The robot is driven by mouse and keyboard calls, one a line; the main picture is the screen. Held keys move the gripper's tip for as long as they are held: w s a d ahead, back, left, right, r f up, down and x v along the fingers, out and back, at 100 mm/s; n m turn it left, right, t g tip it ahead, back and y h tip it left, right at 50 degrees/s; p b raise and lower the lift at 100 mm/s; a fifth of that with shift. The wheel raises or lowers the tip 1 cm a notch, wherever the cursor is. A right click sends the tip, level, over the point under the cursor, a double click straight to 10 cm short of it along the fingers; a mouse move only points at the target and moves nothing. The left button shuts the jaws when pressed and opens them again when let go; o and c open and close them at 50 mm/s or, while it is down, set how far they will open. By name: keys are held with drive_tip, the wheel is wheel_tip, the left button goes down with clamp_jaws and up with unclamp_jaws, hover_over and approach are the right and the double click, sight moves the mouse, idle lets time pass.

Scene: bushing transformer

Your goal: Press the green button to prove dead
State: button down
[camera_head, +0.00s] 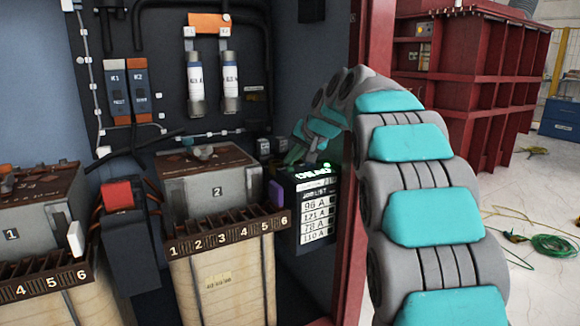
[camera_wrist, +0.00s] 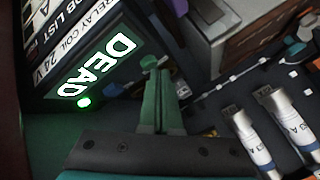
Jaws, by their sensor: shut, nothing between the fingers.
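A dark box (camera_head: 313,210) carries a lit display (camera_head: 314,174) reading DEAD on its top edge and a JOB LIST label on its front. My gripper (camera_head: 293,155) reaches down at the back of the box top. In the wrist view its green fingers (camera_wrist: 155,75) are shut and empty, close to the box edge. A round green piece shows at the fingertips; I cannot tell whether it is the button or whether they touch.
Two fuse-like cylinders (camera_head: 195,82) hang on the back panel. Grey units 1 (camera_head: 35,220) and 2 (camera_head: 215,185) stand left of the box, with numbered terminal strips. A red post (camera_head: 368,120) stands close by my arm. Cables lie on the floor at right.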

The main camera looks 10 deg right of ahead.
drive_tip(key=shift+r, duration=0.5)
wheel_tip(320, 180, up, 5)
drive_tip(key=p, duration=0.4)
idle(0.6)
drive_tip(key=s+f+n+g+h, duration=0.1)
drive_tip(key=s+f+g, duration=0.2)
drive_tip(key=s+f, duration=0.6)
drive_tip(key=s+f+n+g+h, duration=0.1)
drive_tip(key=s+f+g, duration=0.2)
drive_tip(key=s+f, duration=0.6)
drive_tip(key=s+f+n+g+h, duration=0.1)
drive_tip(key=s+f+g, duration=0.3)
drive_tip(key=s, duration=3.1)
wheel_tip(320, 180, down, 5)
drive_tip(key=shift+s+f+n+h, duration=0.1)
drive_tip(key=shift+s+n+h, duration=0.25)
drive_tip(key=shift+n, duration=0.25)
